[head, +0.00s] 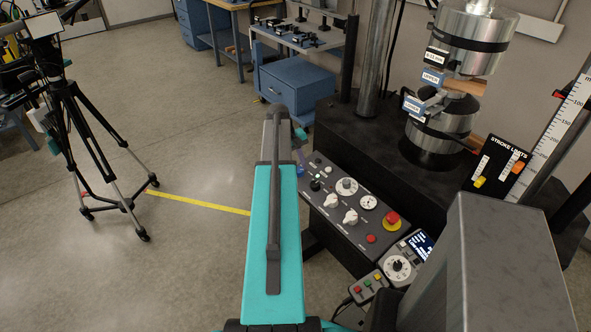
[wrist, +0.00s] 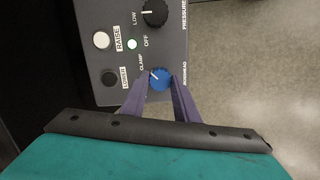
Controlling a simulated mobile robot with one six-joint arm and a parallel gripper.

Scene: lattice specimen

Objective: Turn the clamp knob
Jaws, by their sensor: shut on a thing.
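The clamp knob (wrist: 159,80) is a blue round knob with a white pointer mark, beside the label CLAMP in the wrist view. Its pointer slants to the upper left. My gripper (wrist: 160,76) has its two purple fingers on the left and right sides of the knob, shut on it. In the head view the knob end of the control panel (head: 345,236) is partly hidden by my teal arm, and only a small part of the purple fingers shows there.
A red emergency button (head: 392,219) is farther along. A tripod (head: 100,150) stands left on open floor.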

